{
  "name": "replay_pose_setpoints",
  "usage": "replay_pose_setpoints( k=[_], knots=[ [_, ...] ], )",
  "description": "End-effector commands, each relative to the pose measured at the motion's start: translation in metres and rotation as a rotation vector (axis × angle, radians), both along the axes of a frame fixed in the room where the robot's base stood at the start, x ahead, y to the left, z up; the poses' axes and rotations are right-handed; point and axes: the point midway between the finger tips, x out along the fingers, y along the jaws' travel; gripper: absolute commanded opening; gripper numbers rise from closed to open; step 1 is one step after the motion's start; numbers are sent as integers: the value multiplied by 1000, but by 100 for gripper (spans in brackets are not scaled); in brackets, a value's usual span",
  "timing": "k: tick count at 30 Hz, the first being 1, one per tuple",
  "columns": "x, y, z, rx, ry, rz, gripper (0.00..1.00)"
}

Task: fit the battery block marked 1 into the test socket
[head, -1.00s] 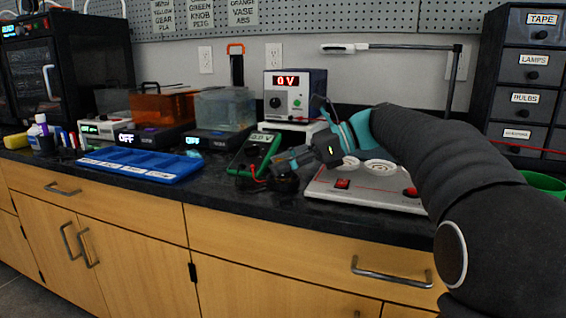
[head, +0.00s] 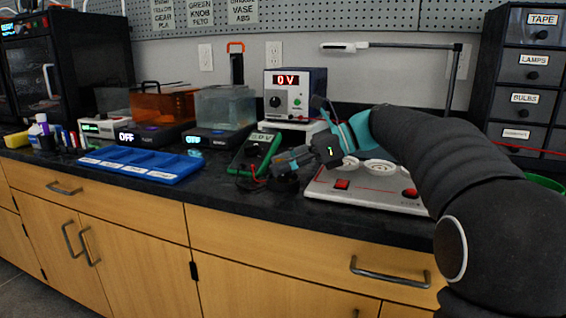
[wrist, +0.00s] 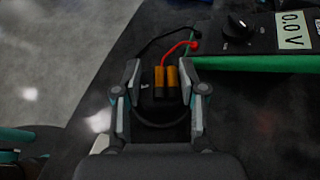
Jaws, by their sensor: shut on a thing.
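My gripper (wrist: 161,88) is shut on a dark block (wrist: 146,89) with its two fingers on either side. Two orange strips (wrist: 166,78) show between the fingers; I cannot tell whether they belong to the block or the socket. The number on the block cannot be read. A dark round base, which looks like the test socket (head: 285,184), lies on the counter under my gripper (head: 284,164) in the head view. Red and black leads run from there to the green multimeter (head: 256,150), which reads 0.0 V in the wrist view (wrist: 240,62). The fingers hide how far block and socket meet.
A pale panel with round sockets and red buttons (head: 340,196) lies just right of my gripper. A blue tray (head: 140,166) lies to the left, and a power supply reading 0 V (head: 295,95) stands behind. The counter's front edge is close.

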Motion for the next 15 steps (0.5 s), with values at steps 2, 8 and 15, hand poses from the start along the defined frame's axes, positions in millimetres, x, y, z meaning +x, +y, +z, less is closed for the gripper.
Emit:
replay_pose_setpoints(
  k=[2,8,15],
  knots=[
    [0,0,-1,0,0,0,5],
    [0,0,-4,0,0,0,5],
    [0,0,-8,0,0,0,5]
  ],
)
